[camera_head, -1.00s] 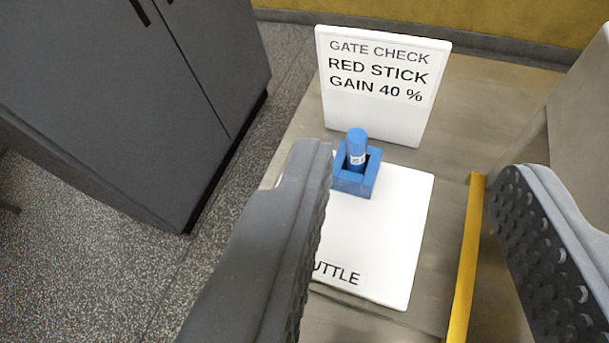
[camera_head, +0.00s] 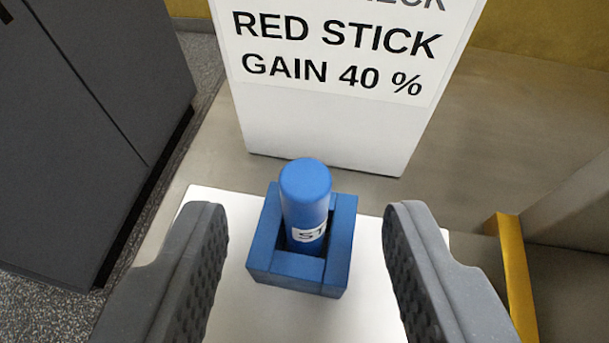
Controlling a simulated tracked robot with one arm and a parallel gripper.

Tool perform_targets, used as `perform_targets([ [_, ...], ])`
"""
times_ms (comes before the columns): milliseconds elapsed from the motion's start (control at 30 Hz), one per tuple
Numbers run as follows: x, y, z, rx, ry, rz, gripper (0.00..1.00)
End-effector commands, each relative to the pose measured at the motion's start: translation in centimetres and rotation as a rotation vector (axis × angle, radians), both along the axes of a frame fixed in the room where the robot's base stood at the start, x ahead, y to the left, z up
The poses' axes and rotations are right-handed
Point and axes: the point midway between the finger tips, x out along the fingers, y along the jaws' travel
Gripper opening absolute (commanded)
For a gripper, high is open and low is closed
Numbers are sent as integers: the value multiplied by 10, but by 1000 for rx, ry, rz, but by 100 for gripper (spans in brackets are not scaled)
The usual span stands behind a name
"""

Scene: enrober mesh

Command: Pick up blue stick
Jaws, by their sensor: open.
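The blue stick (camera_head: 305,196) stands upright in a square blue holder (camera_head: 340,245). A white label with partly visible letters is on its side, and its lower end is hidden in the holder. The holder sits on a white plate (camera_head: 250,318). My gripper (camera_head: 305,232) is open, with one dark ridged finger left of the holder and one right of it. Neither finger touches the stick or the holder in this view.
A white sign (camera_head: 330,120) reading "RED STICK GAIN 40 %" stands close behind the holder. A yellow strip (camera_head: 515,275) runs along the right. A dark grey cabinet (camera_head: 90,110) stands at the left. The white plate around the holder is clear.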

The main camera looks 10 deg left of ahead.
Motion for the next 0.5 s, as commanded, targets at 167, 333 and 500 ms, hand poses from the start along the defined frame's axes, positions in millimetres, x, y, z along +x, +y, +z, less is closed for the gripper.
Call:
perform_targets([
  [167, 15, 2, -11, -2, 4, 0, 43],
  [333, 20, 3, -12, -2, 3, 1, 43],
  [500, 31, 5, -20, -1, 1, 0, 43],
])
